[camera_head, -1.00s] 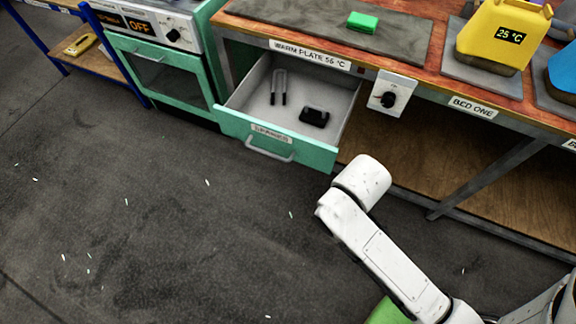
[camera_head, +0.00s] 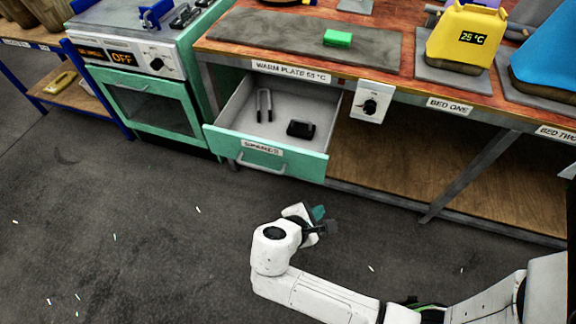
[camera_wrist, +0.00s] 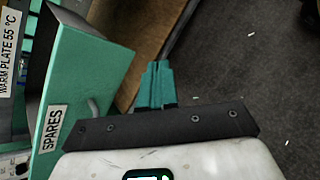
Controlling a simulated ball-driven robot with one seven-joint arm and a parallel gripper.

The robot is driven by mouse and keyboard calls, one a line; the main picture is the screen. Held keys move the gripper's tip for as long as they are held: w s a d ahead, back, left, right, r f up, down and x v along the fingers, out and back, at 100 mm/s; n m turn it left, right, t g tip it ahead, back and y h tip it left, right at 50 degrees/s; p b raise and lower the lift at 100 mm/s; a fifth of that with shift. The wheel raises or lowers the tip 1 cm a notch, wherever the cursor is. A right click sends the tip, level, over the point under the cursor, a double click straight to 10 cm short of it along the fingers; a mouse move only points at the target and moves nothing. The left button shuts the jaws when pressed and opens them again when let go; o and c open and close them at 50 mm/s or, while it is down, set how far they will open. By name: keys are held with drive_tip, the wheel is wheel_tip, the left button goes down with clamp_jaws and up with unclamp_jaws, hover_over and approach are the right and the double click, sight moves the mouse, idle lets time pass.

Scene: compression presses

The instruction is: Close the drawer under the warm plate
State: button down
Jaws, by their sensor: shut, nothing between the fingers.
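The drawer (camera_head: 309,165) under the warm plate (camera_head: 380,54) stands pulled out. It has a green front with a grey handle and a label reading "SPARES", and holds a dark tweezer-like item (camera_head: 264,105) and a small black item (camera_head: 300,129). My gripper (camera_head: 318,213) is in front of and below the drawer, apart from it. In the wrist view the drawer front (camera_wrist: 85,75) is at the left, and my gripper (camera_wrist: 156,75) shows shut green fingers to its right with nothing held. The handle is partly visible there, low by the wrist mount.
A green block (camera_head: 338,38) lies on the warm plate. An oven (camera_head: 150,100) marked OFF stands left of the drawer. A knob box (camera_head: 370,102) and a wooden lower shelf (camera_head: 400,165) are to the right. The floor before the drawer is clear.

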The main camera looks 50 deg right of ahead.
drive_tip(key=w+a+r+n+t+h, duration=0.1)
drive_tip(key=w+a+n+t+h, duration=0.15)
drive_tip(key=w+n+h, duration=0.2)
drive_tip(key=n+t+h+b, duration=0.1)
drive_tip(key=n+t+h, duration=0.1)
drive_tip(key=n+t, duration=0.35)
approach(292, 156)
drive_tip(key=shift+n+g, duration=0.6)
drive_tip(key=shift+g, duration=0.2)
drive_tip(key=x, duration=0.7)
drive_tip(key=shift+w+a+r, duration=0.2)
drive_tip(key=shift+w+r, duration=0.1)
drive_tip(key=shift+w, duration=0.1)
drive_tip(key=shift+w+d, duration=0.15)
drive_tip(key=shift+d, duration=0.35)
drive_tip(key=b+x, duration=0.3)
drive_tip(key=x, duration=0.5)
drive_tip(key=b+x, duration=0.4)
drive_tip(key=x, duration=0.4)
drive_tip(key=b+x, duration=0.4)
drive_tip(key=x, duration=0.5)
drive_tip(key=shift+f, duration=0.3)
drive_tip(key=shift+d, duration=0.25)
drive_tip(key=shift+w+r, duration=0.2)
drive_tip(key=shift+r, duration=0.05)
drive_tip(key=shift+d+r, duration=0.1)
